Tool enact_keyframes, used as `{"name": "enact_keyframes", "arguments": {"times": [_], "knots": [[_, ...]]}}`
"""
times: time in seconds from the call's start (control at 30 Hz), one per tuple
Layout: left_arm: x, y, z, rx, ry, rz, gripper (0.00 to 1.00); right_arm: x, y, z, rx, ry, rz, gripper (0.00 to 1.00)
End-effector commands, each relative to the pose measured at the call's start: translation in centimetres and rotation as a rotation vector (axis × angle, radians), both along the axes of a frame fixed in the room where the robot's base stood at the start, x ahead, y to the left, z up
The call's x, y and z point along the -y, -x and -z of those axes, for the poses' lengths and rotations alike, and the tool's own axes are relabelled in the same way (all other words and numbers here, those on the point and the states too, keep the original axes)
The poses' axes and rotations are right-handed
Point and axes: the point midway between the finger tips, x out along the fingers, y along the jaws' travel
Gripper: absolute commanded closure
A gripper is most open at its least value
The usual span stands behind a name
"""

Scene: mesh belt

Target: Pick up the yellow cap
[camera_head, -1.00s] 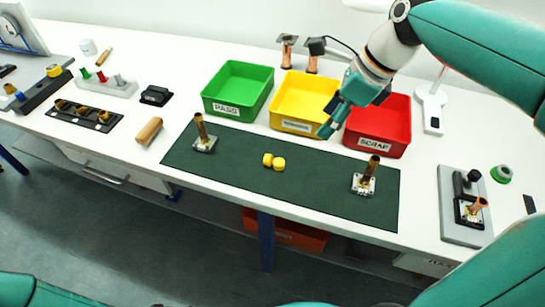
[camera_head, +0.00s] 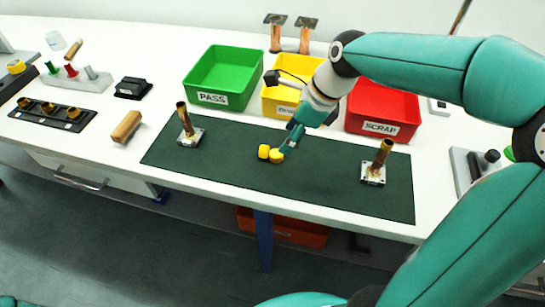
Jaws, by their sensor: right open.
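Two small yellow pieces lie side by side near the middle of the dark green mat (camera_head: 225,180). The left yellow piece (camera_head: 263,151) and the right yellow piece, a cap (camera_head: 275,157), look close together or touching. My right gripper (camera_head: 287,149) reaches down from the upper right and is open, its fingertips right beside the right yellow piece. Whether a finger touches it cannot be told. My left gripper is not in view; only a bit of teal arm shows at the bottom edge.
Green (camera_head: 224,79), yellow (camera_head: 270,99) and red (camera_head: 383,110) bins stand behind the mat. Copper tubes on square bases stand on the mat at left (camera_head: 185,120) and right (camera_head: 383,152). A wooden block (camera_head: 126,126) lies left of the mat.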

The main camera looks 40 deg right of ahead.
Motion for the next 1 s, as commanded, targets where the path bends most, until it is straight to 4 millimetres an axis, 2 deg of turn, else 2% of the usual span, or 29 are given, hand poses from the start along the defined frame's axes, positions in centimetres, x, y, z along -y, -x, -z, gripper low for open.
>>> {"name": "enact_keyframes", "arguments": {"times": [0.1, 0.33, 0.6, 0.93, 1.0], "knots": [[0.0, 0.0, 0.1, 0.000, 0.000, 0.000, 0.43, -0.3, -0.3, 1.4, -0.002, 0.000, 0.001, 0.39], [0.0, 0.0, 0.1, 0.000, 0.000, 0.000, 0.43, -0.4, -0.7, 2.7, -0.002, -0.001, 0.002, 0.39], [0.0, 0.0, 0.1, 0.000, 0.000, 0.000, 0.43, -0.7, -1.5, 6.2, -0.003, -0.001, 0.001, 0.39], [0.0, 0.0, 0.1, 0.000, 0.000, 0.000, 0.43, -0.9, -1.8, 6.9, 0.001, 0.001, 0.003, 0.39], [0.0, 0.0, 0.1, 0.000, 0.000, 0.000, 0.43, -0.9, -1.8, 6.9, 0.001, 0.001, 0.003, 0.49]]}}
